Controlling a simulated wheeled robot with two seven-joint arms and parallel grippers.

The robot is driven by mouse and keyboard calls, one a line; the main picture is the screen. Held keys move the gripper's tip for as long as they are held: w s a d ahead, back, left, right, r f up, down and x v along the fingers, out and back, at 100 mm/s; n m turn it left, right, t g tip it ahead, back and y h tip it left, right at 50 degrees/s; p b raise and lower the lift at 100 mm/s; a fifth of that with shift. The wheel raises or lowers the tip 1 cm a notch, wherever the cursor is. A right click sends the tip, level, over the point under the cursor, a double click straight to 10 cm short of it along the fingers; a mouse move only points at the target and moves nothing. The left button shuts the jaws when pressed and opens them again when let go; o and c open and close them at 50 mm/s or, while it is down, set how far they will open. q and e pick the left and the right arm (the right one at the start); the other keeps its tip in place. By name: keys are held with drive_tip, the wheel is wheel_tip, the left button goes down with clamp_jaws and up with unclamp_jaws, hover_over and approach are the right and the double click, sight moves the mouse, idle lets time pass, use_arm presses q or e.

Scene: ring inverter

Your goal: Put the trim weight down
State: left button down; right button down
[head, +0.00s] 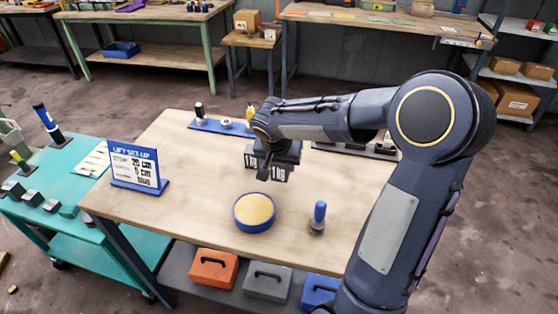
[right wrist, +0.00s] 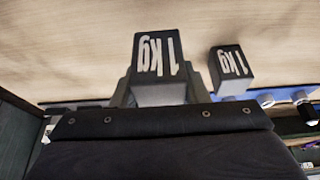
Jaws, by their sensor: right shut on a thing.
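My right gripper (head: 266,172) is over the middle of the wooden table, pointing down. It is shut on a dark block marked 1kg, the trim weight (right wrist: 158,62); part of its label shows in the head view (head: 281,172). Whether the block touches the tabletop cannot be told. A second dark 1kg block (right wrist: 231,66) stands beside it, outside the jaws; it is partly hidden by the gripper in the head view (head: 250,160). My left gripper is not in view.
A round blue-rimmed pad with a tan top (head: 254,211) lies near the table's front edge. A blue-handled tool (head: 319,216) stands right of it. A sign (head: 137,166) stands at the left edge, a blue rack (head: 212,127) at the back. The tabletop (head: 195,185) between sign and pad is clear.

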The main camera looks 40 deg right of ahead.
sight(282, 172)
drive_tip(key=x, duration=0.3)
drive_tip(key=shift+a+f, duration=0.15)
drive_tip(key=shift+f, duration=0.3)
drive_tip(key=shift+f+b, duration=0.2)
drive_tip(key=shift+b, duration=0.1)
drive_tip(key=c, duration=0.8)
unclamp_jaws()
drive_tip(key=shift+s, duration=0.1)
